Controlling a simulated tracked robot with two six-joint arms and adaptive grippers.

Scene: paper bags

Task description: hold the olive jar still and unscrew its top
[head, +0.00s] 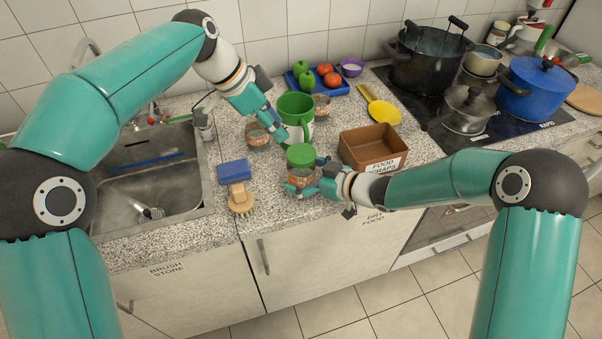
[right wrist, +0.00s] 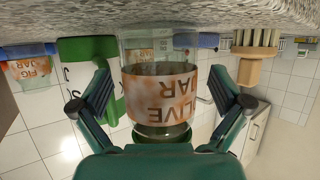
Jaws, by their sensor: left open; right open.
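The olive jar (head: 300,179), with its green top (head: 301,155) on, stands upright near the counter's front edge. My right gripper (head: 307,186) is open around its body, low down. In the right wrist view, which is upside down, the jar (right wrist: 160,95) stands between the open fingers of my right gripper (right wrist: 160,98), with a gap on each side. The top is not clear in the wrist view.
A brush (head: 240,200) and blue sponge (head: 234,171) lie left, beside the sink (head: 150,170). Pots stand on the hob at right.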

